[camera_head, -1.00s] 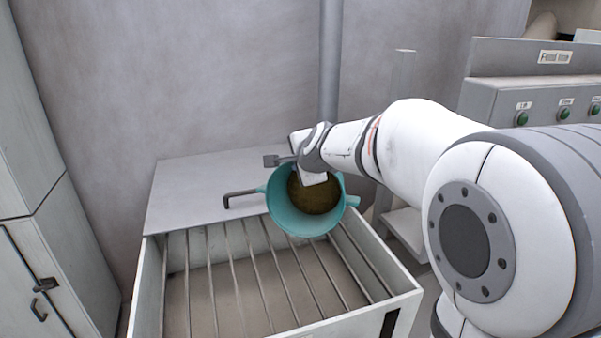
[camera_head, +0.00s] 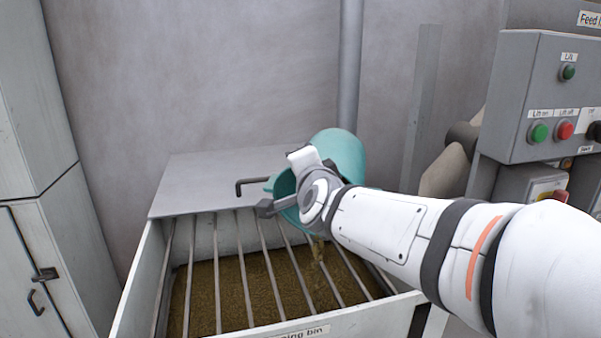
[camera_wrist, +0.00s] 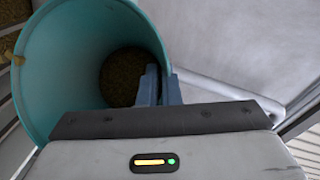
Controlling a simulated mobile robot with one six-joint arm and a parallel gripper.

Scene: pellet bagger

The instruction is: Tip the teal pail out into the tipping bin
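The teal pail (camera_head: 345,153) is tilted far over above the right part of the tipping bin (camera_head: 150,275), its mouth facing down and to the left. A thin stream of brown pellets (camera_head: 319,262) falls from it between the bars. Brown pellets (camera_head: 235,290) cover the bin floor under the bars. My gripper is shut on the pail's wall; its fingers (camera_wrist: 158,88) show against the pail (camera_wrist: 50,65) in the wrist view. Some brown material (camera_wrist: 128,77) still shows inside the pail there. My wrist hides part of the pail's mouth in the head view.
A grey lid plate (camera_head: 205,180) with a black handle lies at the bin's back. A control box (camera_head: 555,95) with green and red buttons stands at right. A grey post (camera_head: 421,105) and wall pipe (camera_head: 350,75) rise behind. A cabinet (camera_head: 55,260) stands at left.

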